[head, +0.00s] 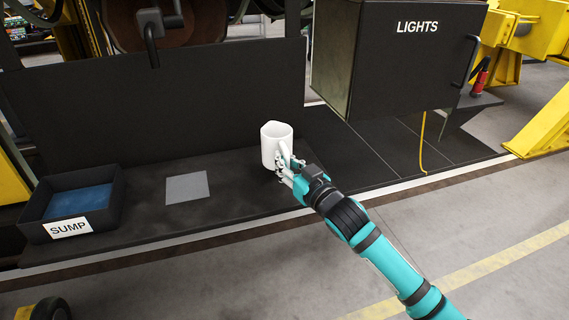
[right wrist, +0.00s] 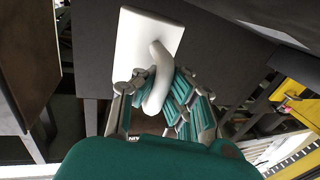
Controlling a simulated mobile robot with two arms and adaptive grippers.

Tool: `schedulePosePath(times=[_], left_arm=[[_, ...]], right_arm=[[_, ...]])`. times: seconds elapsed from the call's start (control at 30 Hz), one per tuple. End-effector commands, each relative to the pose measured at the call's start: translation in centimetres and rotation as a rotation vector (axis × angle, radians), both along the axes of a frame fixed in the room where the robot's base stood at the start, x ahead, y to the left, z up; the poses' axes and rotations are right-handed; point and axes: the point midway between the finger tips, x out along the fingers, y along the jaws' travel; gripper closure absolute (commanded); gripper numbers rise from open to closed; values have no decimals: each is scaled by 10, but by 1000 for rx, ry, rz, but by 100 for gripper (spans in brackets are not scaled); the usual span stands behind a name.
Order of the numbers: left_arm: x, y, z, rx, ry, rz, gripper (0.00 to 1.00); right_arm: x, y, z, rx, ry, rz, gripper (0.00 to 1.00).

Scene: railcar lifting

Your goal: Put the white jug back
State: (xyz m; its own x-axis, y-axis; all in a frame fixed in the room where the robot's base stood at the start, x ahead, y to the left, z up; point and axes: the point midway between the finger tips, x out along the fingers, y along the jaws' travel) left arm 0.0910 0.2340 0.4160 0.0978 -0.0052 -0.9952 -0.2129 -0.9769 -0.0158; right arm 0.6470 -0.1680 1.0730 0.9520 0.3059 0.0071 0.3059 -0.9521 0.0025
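The white jug (head: 273,146) is upright over the dark ledge, near the middle of the head view. I cannot tell if its base touches the ledge. My right gripper (head: 289,172) is at the jug's handle side. In the right wrist view the jug's body (right wrist: 146,42) is ahead of the gripper (right wrist: 168,88), and the curved handle (right wrist: 157,82) lies between the fingers, which close against it from both sides. A flat grey square (head: 187,187) on the ledge is bare, left of the jug. My left gripper is not in view.
A black bin labelled SUMP (head: 105,207), with blue inside, stands at the ledge's left end. A dark LIGHTS box (head: 395,65) juts out at upper right. A dark upright panel (head: 150,110) backs the ledge. Ledge between the grey square and jug is clear.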

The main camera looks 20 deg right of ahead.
Motion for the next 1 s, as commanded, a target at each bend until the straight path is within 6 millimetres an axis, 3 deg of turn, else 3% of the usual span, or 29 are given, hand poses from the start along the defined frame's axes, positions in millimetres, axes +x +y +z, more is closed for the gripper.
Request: schedulePosePath(times=[0.1,0.2,0.5,0.9,1.0], left_arm=[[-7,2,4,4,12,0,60],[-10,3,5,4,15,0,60],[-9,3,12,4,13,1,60],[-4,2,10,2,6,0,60],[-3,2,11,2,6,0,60]], right_arm=[[20,-6,0,-2,-1,-1,100],[27,-9,-1,0,-2,0,100],[28,-9,-34,2,2,0,100],[28,-9,-41,2,-2,1,100],[28,-9,-41,0,0,1,89]])
